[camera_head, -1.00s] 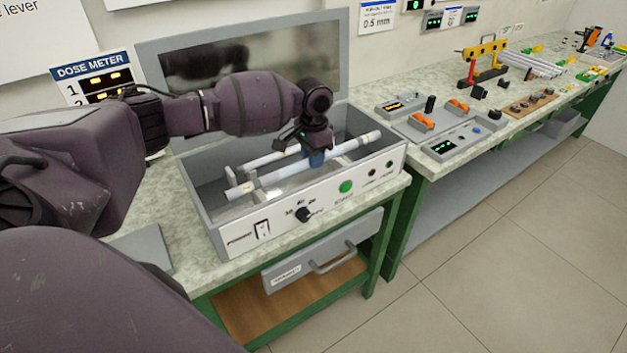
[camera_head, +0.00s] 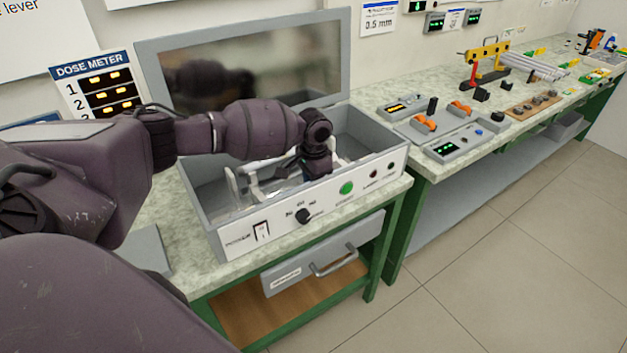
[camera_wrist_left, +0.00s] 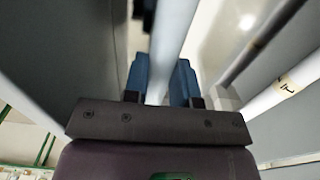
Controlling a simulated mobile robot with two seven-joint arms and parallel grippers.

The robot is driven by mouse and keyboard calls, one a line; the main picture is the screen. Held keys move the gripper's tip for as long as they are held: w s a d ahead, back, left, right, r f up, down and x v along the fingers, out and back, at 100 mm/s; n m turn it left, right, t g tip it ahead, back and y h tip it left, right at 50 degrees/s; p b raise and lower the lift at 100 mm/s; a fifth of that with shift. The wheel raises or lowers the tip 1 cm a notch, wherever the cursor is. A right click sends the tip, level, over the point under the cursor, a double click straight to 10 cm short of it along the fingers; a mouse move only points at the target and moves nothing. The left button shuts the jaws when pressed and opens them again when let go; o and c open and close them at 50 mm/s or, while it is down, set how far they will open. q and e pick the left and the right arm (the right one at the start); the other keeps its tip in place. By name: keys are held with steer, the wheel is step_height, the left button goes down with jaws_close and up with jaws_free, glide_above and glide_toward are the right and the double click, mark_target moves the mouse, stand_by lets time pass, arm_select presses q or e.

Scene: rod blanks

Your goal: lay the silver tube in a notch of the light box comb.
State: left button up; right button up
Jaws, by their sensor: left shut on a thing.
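My left gripper (camera_head: 316,160) is down inside the open light box (camera_head: 345,190), behind its front wall. In the left wrist view its blue fingers (camera_wrist_left: 163,85) are shut on a smooth pale silver tube (camera_wrist_left: 174,35), which runs away between them. In the head view my arm and the front wall hide most of this tube. White upright pieces (camera_head: 232,183), which look like comb parts, stand at the left inside the box. I cannot tell whether the tube touches a notch. My right gripper is not in view.
A white tube with a marked band (camera_wrist_left: 272,96) lies right of the fingers in the wrist view. The box's raised lid (camera_head: 250,65) stands behind my arm. A switch panel (camera_head: 462,140) and a yellow-and-red rack with rods (camera_head: 485,65) are farther right.

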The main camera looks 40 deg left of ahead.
arm_select(q)
steer(key=shift+f, duration=0.15)
steer(key=o, duration=0.9)
steer(key=shift+o, duration=0.2)
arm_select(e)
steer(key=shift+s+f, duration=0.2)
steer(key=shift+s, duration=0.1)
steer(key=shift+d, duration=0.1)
arm_select(q)
step_height(320, 180, up, 12)
steer(key=p, duration=0.1)
steer(key=shift+p, duration=0.3)
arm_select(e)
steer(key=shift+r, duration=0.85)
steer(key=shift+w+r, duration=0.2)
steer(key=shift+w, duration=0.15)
